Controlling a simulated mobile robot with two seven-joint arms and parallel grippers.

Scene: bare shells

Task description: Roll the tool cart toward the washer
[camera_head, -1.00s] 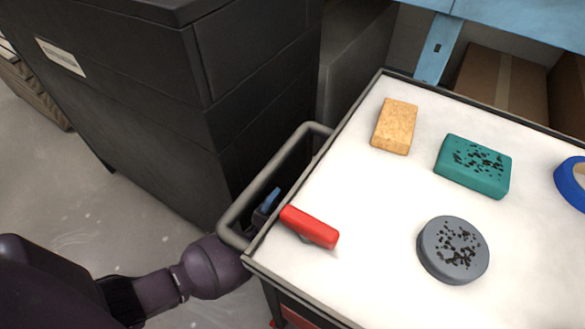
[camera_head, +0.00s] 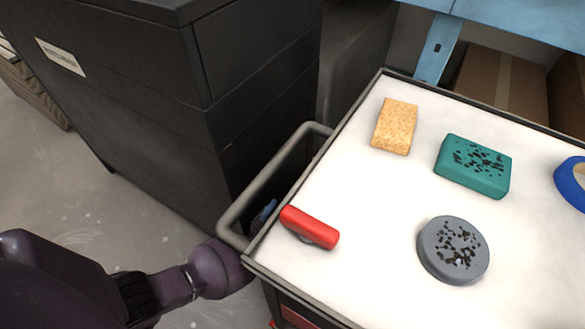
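The tool cart (camera_head: 365,225) has a white top with a dark rim and a grey tube handle (camera_head: 237,205) on its left side. My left arm comes in from the lower left, its purple wrist against the handle's near corner. A small blue part, seemingly the tip of my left gripper (camera_head: 264,214), shows inside the handle loop. The rest of that gripper is hidden, so its grip on the handle cannot be told. My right gripper is out of view. I cannot identify a washer.
A yellow sponge (camera_head: 395,126), teal block (camera_head: 473,166), grey disc (camera_head: 453,250), blue ring (camera_head: 572,183) and red-handled item (camera_head: 309,227) lie on the cart. A large black cabinet (camera_head: 150,100) stands close beyond the handle. Open floor (camera_head: 60,180) lies left.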

